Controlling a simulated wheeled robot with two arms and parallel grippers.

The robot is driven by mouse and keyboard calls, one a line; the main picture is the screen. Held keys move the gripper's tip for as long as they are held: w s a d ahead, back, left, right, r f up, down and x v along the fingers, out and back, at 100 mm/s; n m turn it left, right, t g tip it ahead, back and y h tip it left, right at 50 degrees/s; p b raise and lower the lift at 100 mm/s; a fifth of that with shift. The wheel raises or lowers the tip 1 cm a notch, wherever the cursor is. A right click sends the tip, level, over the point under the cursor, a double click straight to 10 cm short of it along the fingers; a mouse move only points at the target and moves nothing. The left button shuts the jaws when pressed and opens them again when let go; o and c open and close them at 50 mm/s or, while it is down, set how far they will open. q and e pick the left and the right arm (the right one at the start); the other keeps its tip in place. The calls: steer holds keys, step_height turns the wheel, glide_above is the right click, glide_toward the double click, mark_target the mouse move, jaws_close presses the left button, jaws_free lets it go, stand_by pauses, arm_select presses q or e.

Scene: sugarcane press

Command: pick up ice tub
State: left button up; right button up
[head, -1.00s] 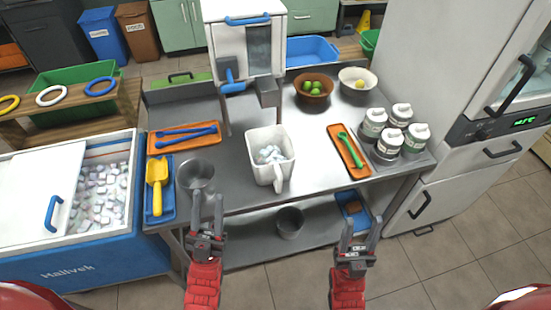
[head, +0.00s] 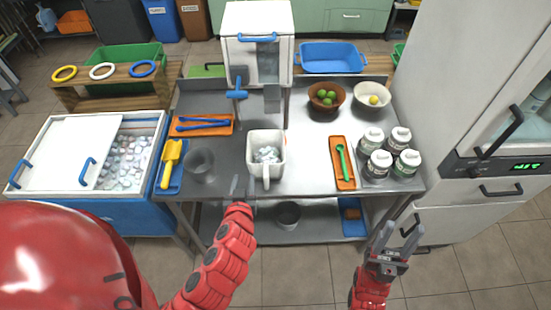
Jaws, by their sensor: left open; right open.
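The ice tub (head: 266,156) is a white square tub with a handle toward me and ice cubes inside. It stands upright on the steel table (head: 312,150), in front of the white press machine (head: 258,50). My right gripper (head: 398,240) is open and empty, in front of the table at the right, away from the tub.
Left of the tub are a clear container (head: 199,165) and a yellow scoop (head: 171,160) on a blue tray. Right are an orange tray with a green spoon (head: 343,163) and several white-lidded jars (head: 377,165). An ice chest (head: 75,165) stands at the left, a white fridge (head: 455,90) at the right.

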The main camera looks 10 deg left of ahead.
arm_select(q)
steer(key=b+x, duration=0.3)
steer(key=x, duration=0.2)
steer(key=b+x, duration=0.3)
steer(key=x, duration=0.3)
steer(key=shift+a+f, duration=0.1)
steer(key=shift+a, duration=0.15)
steer(key=shift+w+f, duration=0.2)
steer(key=shift+w, duration=0.2)
steer(key=shift+p+x, duration=0.95)
steer(key=shift+x, duration=1.75)
steer(key=shift+c, duration=0.4)
jaws_close()
